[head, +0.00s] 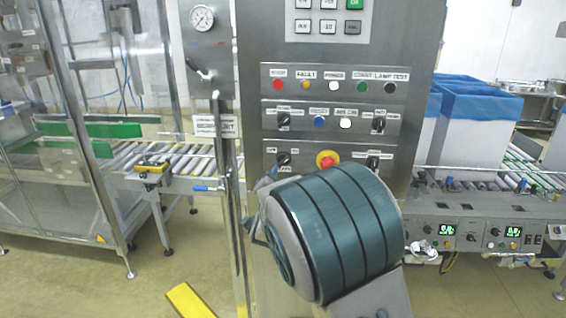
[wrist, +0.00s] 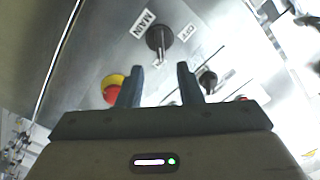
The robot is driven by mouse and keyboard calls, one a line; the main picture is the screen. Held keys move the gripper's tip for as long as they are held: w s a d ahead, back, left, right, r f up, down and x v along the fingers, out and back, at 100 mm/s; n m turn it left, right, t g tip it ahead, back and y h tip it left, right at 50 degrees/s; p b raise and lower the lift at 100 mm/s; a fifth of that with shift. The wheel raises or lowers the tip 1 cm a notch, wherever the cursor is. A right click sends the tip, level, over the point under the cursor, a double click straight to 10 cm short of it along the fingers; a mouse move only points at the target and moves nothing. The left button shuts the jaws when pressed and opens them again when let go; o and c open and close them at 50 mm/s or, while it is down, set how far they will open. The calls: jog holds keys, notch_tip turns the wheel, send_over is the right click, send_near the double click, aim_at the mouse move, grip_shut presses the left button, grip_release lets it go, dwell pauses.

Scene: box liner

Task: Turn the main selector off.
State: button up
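In the wrist image the knob is just beyond and above the fingertips, with no contact visible. My arm hides the gripper in the head view.
The red emergency stop with yellow collar (wrist: 113,88) lies close left of my left finger. Another black selector (wrist: 207,80) is near the right finger. Rows of lamps, buttons and selectors (head: 333,117) sit above. Roller conveyors (head: 180,160) flank the panel.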

aim_at(284, 162)
jog(key=w+p, duration=0.2)
jog(key=w, duration=0.6)
jog(key=shift+w+d, duration=0.1)
jog(key=shift+d, duration=0.05)
jog(key=shift+c, duration=0.3)
grip_shut()
